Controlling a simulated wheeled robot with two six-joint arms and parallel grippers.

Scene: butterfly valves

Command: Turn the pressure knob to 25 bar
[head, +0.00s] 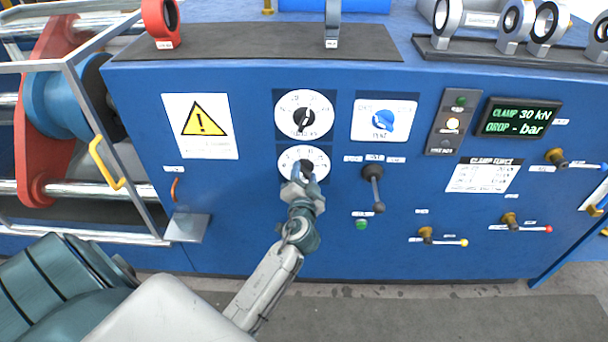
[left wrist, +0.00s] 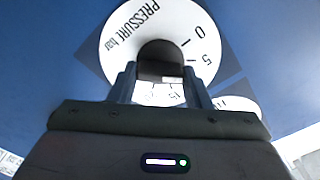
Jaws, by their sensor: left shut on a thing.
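The pressure knob is a dark knob (left wrist: 160,58) on a white round dial (left wrist: 205,40) marked "PRESSURE bar", with 0, 5 and further numbers. In the head view the dial (head: 318,157) is the lower of two on the blue panel. My left gripper (head: 302,175) reaches up to it from below. In the left wrist view its two fingers (left wrist: 158,85) are on either side of the knob, shut on it. The fingers and knob hide part of the scale, and I cannot read the knob's setting. My right gripper is not in view.
Another dial with a black knob (head: 303,117) sits just above. A blue vent knob (head: 383,120) and a black lever (head: 374,185) are to the right. The display (head: 519,117) reads "CLAMP 30 kN, DROP - bar". A metal frame (head: 110,150) stands at the left.

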